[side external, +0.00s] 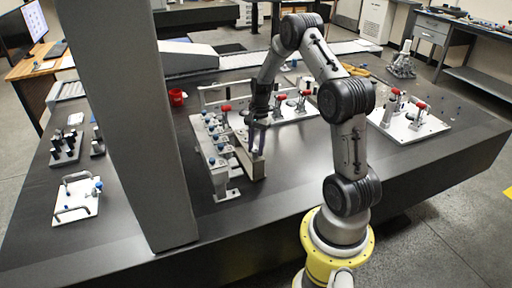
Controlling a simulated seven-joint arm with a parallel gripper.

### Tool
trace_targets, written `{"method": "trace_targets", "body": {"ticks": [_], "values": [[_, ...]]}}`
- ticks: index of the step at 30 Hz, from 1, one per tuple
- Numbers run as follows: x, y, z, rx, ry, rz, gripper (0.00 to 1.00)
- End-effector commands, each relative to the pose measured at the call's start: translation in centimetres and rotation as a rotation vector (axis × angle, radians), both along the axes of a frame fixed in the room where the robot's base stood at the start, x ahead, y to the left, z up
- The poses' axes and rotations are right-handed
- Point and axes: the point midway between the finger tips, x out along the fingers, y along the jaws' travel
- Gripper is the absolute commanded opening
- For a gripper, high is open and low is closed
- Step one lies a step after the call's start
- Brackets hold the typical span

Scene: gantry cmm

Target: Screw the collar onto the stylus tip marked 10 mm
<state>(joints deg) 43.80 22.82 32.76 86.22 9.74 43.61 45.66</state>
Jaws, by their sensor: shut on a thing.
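My gripper (258,137) points down at the right side of a grey metal rack (221,172) near the middle of the dark table. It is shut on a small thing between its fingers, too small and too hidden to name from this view. Several small parts, some with blue tips, sit along the rack just left of my gripper. The collar and the 10 mm marking cannot be made out. I cannot tell whether the held thing touches the rack.
White plates with red-handled clamps stand behind my gripper (296,108) and at right (413,121). A thick grey column (135,120) rises at left. The front table is clear.

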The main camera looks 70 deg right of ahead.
Motion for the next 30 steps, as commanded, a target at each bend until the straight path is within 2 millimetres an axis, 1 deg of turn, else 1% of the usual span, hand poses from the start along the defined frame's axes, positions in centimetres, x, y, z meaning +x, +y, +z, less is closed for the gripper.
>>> {"method": "trace_targets", "body": {"ticks": [3,6,10,20,23,27,30], "values": [[0.08,0.1,-0.05,0.001,-0.002,-0.168,0.05],[0.1,0.12,-0.11,0.001,-0.003,-0.286,0.05],[0.13,0.1,-0.12,0.001,-0.002,-0.359,0.05],[0.17,0.08,-0.12,0.0,-0.004,-0.388,0.05],[0.13,0.1,-0.11,0.001,-0.003,-0.494,0.05],[0.14,0.08,-0.14,0.0,-0.003,-0.68,0.05],[0.14,0.08,-0.17,0.001,-0.003,-0.771,0.05]]}}
